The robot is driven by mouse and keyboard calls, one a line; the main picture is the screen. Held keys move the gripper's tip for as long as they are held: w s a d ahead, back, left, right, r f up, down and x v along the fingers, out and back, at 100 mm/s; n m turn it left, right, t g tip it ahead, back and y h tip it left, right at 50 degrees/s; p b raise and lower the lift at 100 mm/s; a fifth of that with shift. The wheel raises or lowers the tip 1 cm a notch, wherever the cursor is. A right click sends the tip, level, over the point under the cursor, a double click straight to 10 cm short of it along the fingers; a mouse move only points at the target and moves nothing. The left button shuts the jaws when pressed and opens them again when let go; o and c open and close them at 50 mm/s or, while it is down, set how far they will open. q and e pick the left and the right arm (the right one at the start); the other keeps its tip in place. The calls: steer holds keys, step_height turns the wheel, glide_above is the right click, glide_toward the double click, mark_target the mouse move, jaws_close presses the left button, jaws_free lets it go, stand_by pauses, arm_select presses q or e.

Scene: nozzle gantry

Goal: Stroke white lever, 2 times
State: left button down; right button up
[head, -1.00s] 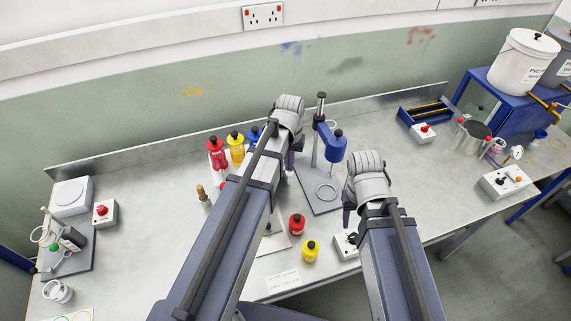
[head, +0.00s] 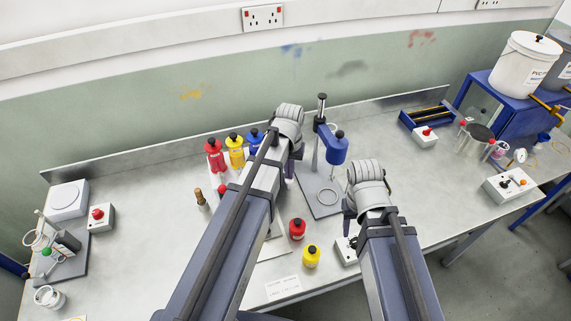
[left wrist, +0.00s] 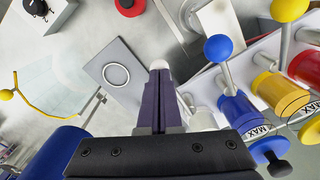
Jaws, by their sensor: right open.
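In the left wrist view the white lever's round knob (left wrist: 158,65) shows right at the tips of my left gripper (left wrist: 160,78). The purple fingers are together, with no gap seen between them. They hide part of the lever's rod; I cannot tell whether they touch the knob. The white body (left wrist: 201,118) is right of the fingers, partly covered. In the head view my left gripper (head: 290,172) points down behind my left arm, which hides the white lever. My right gripper (head: 348,215) is open above the bench's front part.
A blue lever knob (left wrist: 217,47) and a yellow lever knob (left wrist: 287,8) stand close right of my left fingers. A blue stand (head: 334,148) is right of the left gripper. A red bottle (head: 297,229) and a yellow bottle (head: 311,256) stand between my arms.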

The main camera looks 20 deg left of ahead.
arm_select(q)
steer(key=shift+r+p, duration=2.7)
steer(key=shift+r, duration=0.2)
steer(key=shift+r, duration=0.1)
step_height(320, 180, up, 5)
steer(key=p, duration=0.5)
steer(key=s+d+f+m+b, duration=0.2)
steer(key=s+d+f+b, duration=0.3)
steer(key=s+f+b, duration=0.2)
steer(key=s+d+f+m+y+b, duration=0.1)
steer(key=s+d+f+b, duration=0.4)
steer(key=f+b, duration=0.5)
steer(key=shift+s+d+f+m+b, duration=0.25)
steer(key=shift+s+f+m+b, duration=0.2)
steer(key=shift+s+m, duration=0.55)
steer(key=c, duration=1.6)
jaws_free()
steer(key=shift+s, duration=0.15)
